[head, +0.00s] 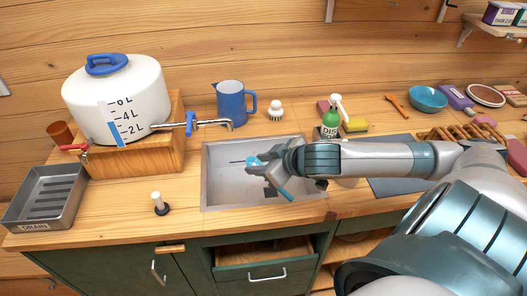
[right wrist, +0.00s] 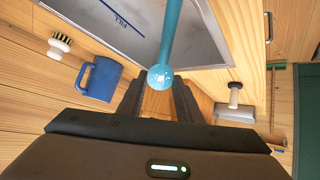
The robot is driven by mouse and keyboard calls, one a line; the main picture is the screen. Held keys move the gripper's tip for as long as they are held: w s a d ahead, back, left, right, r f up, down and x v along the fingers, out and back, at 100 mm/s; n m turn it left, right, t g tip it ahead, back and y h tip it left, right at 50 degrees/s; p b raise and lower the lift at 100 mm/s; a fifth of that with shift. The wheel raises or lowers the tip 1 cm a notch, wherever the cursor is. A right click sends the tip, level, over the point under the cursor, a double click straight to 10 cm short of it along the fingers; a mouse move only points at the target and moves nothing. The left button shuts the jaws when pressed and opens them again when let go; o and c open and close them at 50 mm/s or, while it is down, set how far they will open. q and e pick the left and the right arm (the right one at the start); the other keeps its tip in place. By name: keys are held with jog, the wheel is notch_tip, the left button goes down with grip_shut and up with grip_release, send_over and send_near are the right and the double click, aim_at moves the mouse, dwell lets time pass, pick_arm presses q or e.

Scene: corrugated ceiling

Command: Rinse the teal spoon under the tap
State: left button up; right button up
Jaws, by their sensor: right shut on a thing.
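The teal spoon is in my right gripper (head: 262,166), inside the sink basin (head: 225,185). My right gripper (right wrist: 158,100) is shut on the spoon near the bowl. The tap (head: 212,123) is a metal spout with a blue lever (head: 190,123) on the white water tank (head: 118,100). Its end is up and left of my right gripper. No water shows falling from it. My left gripper is not in view.
A blue jug (head: 231,101) and a brush (head: 275,111) stand behind the sink.

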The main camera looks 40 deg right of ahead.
jog(key=w+f, duration=0.2)
jog(key=w, duration=0.9)
jog(key=shift+d, duration=0.15)
dwell(0.3)
jog(key=shift+f, duration=0.1)
